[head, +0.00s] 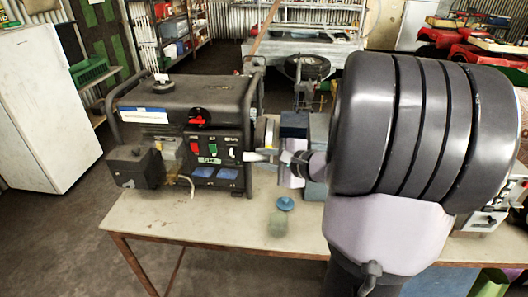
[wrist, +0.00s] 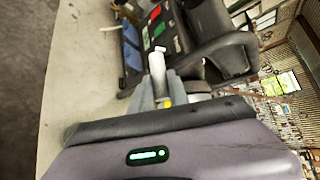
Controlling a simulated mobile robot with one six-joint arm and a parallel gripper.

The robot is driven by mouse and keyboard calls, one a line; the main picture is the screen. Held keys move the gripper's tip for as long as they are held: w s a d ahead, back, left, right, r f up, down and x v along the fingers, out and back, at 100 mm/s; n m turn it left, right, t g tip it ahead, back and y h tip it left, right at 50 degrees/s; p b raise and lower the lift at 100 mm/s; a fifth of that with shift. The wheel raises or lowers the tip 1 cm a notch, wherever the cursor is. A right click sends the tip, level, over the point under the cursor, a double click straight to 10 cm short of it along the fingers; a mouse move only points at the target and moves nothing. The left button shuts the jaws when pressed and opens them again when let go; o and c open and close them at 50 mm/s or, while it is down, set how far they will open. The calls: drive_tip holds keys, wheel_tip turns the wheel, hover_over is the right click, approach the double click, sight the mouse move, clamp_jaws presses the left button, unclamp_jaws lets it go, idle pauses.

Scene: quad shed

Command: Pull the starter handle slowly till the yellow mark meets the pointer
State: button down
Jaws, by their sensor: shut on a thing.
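The black generator (head: 185,135) stands on the bench in the head view, its switch panel facing me. Its panel with red and green switches also shows in the wrist view (wrist: 162,30). My gripper (head: 264,155) is at the right side of the generator panel. In the wrist view my gripper (wrist: 160,80) is shut on the pale starter handle (wrist: 157,62), whose end sticks out past the fingers. A small yellow patch (wrist: 167,99) shows between the fingers; I cannot tell if it is the mark. I cannot make out the pointer or cord.
The bench top (head: 165,215) is clear in front of the generator. A small jar with a blue lid (head: 284,204) stands below my gripper. Blue-grey boxes (head: 294,125) stand close behind it. A white fridge (head: 45,110) is at the left. My arm hides much of the right.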

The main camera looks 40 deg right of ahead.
drive_tip(key=c, duration=1.2)
unclamp_jaws()
drive_tip(key=shift+s+r, duration=0.1)
drive_tip(key=shift+s, duration=0.05)
drive_tip(key=p+v, duration=0.5)
drive_tip(key=v, duration=1.2)
drive_tip(key=a+n+g, duration=0.2)
drive_tip(key=a+n, duration=0.4)
drive_tip(key=a, duration=0.4)
drive_tip(key=a+n+g+y, duration=0.1)
drive_tip(key=a+n+g, duration=0.2)
drive_tip(key=a+n, duration=0.3)
drive_tip(key=a+n+g, duration=0.2)
drive_tip(key=a+n, duration=0.4)
drive_tip(key=a, duration=0.9)
drive_tip(key=shift+s+a+n+g+y, duration=0.25)
drive_tip(key=shift+a+n+g+y, duration=0.05)
drive_tip(key=shift+a+y, duration=0.1)
